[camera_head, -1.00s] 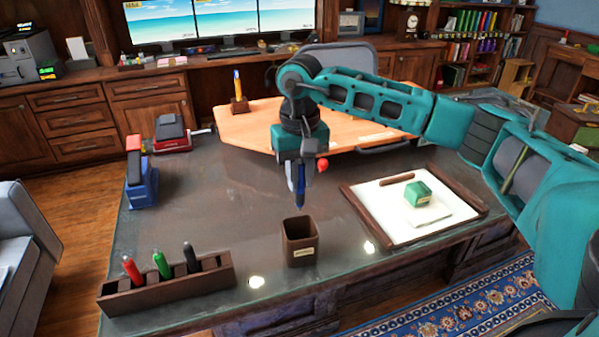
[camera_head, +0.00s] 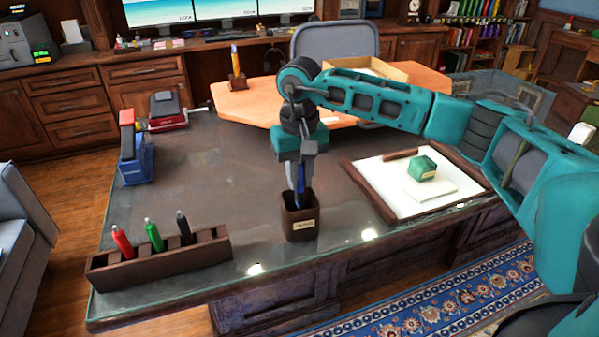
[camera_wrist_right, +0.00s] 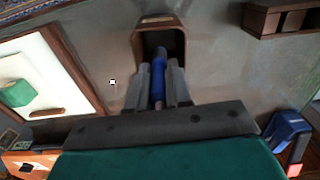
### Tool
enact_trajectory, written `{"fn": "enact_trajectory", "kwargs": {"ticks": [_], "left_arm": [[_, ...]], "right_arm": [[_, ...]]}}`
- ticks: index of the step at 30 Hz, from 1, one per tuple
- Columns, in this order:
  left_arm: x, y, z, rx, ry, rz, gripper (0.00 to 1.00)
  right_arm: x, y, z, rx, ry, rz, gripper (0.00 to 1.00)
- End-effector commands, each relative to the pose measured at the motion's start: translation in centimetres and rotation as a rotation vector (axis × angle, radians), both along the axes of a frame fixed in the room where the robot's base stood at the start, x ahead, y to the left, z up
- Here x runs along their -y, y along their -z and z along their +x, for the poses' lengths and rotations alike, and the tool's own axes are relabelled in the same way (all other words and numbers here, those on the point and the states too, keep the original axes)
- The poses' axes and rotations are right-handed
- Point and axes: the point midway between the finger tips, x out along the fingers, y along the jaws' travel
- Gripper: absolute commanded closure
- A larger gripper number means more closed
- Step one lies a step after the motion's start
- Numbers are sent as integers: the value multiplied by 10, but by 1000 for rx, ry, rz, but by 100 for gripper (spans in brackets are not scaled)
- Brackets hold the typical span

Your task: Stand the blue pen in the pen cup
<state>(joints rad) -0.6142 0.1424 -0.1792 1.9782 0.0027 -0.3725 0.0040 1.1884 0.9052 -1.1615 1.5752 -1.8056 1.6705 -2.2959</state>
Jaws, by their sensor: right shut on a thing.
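The dark brown pen cup (camera_head: 300,222) stands upright on the dark glossy desk near its front edge, with a small pale label on its front. My right gripper (camera_head: 299,180) points down just above the cup and is shut on the blue pen (camera_head: 299,187). The pen hangs upright, and its lower end is at the cup's mouth, seemingly just inside the rim; the cup wall hides its tip. In the right wrist view the blue pen (camera_wrist_right: 159,70) sits between the fingers, its far end over the cup's dark opening (camera_wrist_right: 155,40). My left gripper is not seen.
A brown slotted rack (camera_head: 160,262) with red, green and black pens stands at the front left. A framed white tray (camera_head: 395,190) with a green block (camera_head: 422,168) lies to the right. Staplers stand at the back left. The desk's middle is clear.

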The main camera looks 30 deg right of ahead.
Motion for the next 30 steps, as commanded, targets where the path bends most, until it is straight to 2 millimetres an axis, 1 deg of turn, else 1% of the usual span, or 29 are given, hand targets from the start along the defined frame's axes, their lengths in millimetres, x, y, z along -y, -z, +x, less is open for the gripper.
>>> {"fn": "enact_trajectory", "kwargs": {"ticks": [3,4,12,13,20,23,26,30], "left_arm": [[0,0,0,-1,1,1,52],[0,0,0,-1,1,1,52],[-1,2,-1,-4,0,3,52],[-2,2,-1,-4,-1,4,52],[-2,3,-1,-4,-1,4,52],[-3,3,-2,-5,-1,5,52],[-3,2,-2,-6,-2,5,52],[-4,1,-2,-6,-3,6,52]], "right_arm": [[0,0,0,0,0,0,100],[0,0,0,0,0,0,79],[0,-1,0,0,0,0,53],[0,-1,0,0,0,0,51],[0,-1,0,0,0,0,51],[0,-7,1,2,0,1,51],[0,-21,1,4,0,0,51],[0,-52,1,7,0,0,51]]}}
